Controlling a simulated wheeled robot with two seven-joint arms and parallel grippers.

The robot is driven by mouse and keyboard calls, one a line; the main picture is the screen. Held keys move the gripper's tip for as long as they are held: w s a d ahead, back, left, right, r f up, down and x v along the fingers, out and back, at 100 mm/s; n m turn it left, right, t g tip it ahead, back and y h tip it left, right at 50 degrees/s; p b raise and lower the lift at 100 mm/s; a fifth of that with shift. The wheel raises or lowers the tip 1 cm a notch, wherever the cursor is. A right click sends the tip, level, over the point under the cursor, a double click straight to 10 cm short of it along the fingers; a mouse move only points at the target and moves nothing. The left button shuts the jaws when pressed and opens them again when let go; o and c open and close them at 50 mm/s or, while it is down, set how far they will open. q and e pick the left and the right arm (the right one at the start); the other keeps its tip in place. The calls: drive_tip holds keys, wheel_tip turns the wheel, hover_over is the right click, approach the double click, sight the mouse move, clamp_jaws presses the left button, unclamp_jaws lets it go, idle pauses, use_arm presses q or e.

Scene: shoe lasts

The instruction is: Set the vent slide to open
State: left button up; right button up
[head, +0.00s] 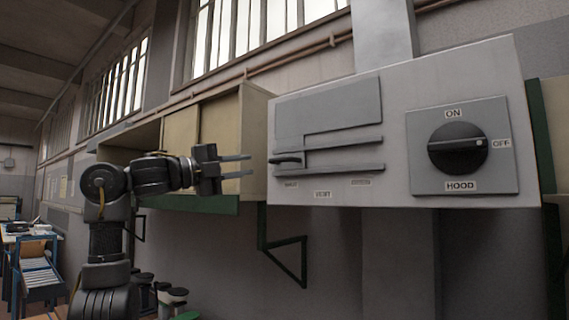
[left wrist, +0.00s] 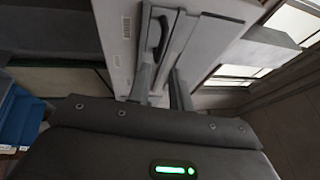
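The vent slide has a dark handle (head: 287,160) at the left end of its track, between two grey rails (head: 335,168) on a light grey panel (head: 390,165). Under the rails is a label reading VENT (head: 323,194), with a smaller label at each side, too small to read surely. My left gripper (head: 250,166) is to the left of the handle, apart from it, with its two fingers parted and pointing right. In the left wrist view the handle (left wrist: 158,34) shows beyond the fingertips (left wrist: 162,75), with nothing visible between them. My right gripper is out of view.
A black HOOD knob (head: 457,148), with ON and OFF labels, is on the panel's right side. A raised grey plate (head: 345,103) lies above the rails. A beige cabinet (head: 215,140) with a green lower edge is behind my left gripper.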

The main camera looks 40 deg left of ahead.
sight(277, 161)
use_arm(q)
drive_tip(key=p+x, duration=0.4)
drive_tip(key=x, duration=0.6)
drive_tip(key=shift+d+r, duration=0.1)
drive_tip(key=shift+r, duration=0.1)
drive_tip(key=shift+w, duration=0.2)
drive_tip(key=shift+f, duration=0.1)
clamp_jaws()
